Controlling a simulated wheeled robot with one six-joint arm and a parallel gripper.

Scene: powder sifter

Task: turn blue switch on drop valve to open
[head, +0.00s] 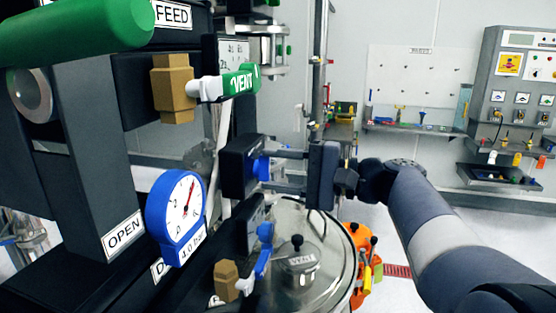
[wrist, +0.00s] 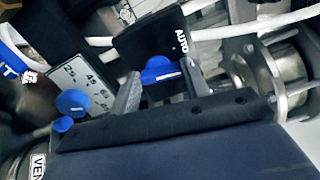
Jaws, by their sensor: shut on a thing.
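A blue switch (wrist: 162,72) sits on a black box (wrist: 150,42) marked AUTO. In the head view the black box (head: 237,166) stands right of the dial gauge, with the blue switch (head: 262,169) on its right face. My gripper (head: 270,165) reaches in from the right, at the switch. In the wrist view my gripper's fingers stand on either side of the switch and are shut on it. A label beginning with D (head: 159,271) shows behind the gauge, mostly hidden. The switch's exact turn is hard to read in the head view.
A blue-rimmed gauge (head: 183,211) stands left of the box. Below are a blue lever (head: 264,248), a brass fitting (head: 226,281) and a glass-lidded vessel (head: 325,245). Another blue knob (wrist: 72,102) is close left of my fingers.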

